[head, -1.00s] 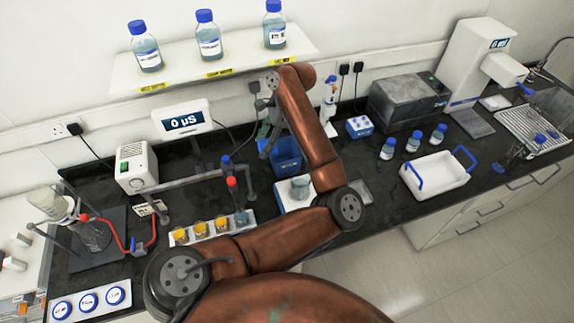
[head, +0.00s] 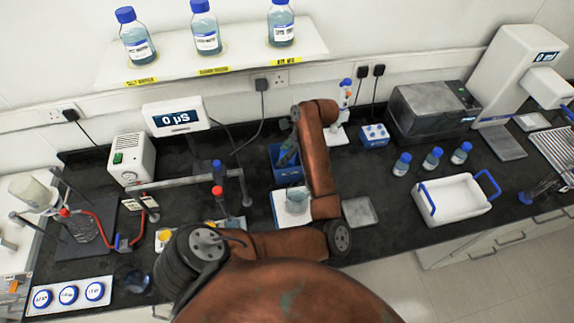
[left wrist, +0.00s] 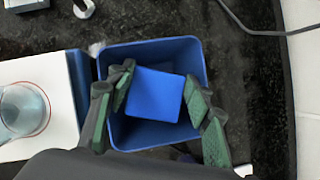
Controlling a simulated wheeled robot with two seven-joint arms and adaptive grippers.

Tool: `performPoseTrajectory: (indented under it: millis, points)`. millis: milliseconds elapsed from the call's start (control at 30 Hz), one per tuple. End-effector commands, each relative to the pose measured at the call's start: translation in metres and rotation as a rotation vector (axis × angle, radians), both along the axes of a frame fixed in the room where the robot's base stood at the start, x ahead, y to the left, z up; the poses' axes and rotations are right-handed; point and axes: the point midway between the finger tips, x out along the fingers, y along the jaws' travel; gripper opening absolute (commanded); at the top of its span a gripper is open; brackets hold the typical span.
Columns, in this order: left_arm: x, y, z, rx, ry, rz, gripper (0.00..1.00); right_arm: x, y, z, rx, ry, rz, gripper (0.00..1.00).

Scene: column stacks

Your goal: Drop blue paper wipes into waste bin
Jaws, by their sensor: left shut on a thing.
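The blue waste bin (head: 277,172) stands on the black bench below the wall sockets, partly hidden by my left arm. It also shows in the left wrist view (left wrist: 150,48), open side up. My left gripper (head: 287,152) is over the bin, pointing down. In the left wrist view, the gripper (left wrist: 160,78) has its green-padded fingers on either side of the blue paper wipes (left wrist: 155,97), a flat square pad. It is shut on the wipes, within the outline of the bin's opening. Their exact height against the rim is hard to tell. My right gripper is not in view.
A white balance with a glass beaker (head: 297,199) stands close in front of the bin. A display reading 0 µS (head: 178,118) is to the left. A blue rack (head: 375,135) and white tray (head: 452,200) are to the right. A shelf with bottles (head: 205,68) hangs above.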

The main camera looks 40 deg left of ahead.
Motion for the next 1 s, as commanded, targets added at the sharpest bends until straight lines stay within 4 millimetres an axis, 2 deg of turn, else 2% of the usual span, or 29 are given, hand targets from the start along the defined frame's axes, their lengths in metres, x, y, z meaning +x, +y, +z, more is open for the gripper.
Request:
performPoseTrajectory:
  millis: [100,200,333,533,1000]
  points:
    - [0.000,-0.001,-0.018,-0.001,0.002,-0.001,0.27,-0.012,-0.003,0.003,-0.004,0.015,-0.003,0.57]
    - [0.000,0.000,-0.027,0.001,0.001,-0.001,0.27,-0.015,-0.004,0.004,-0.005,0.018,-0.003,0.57]
    - [-0.001,0.000,-0.037,-0.001,0.002,0.001,0.27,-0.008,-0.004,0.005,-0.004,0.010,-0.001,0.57]
    - [-0.001,0.001,-0.063,-0.001,0.002,0.002,0.27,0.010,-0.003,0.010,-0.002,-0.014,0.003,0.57]
    - [-0.001,0.000,-0.074,-0.003,0.002,0.002,0.27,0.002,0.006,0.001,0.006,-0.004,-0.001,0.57]
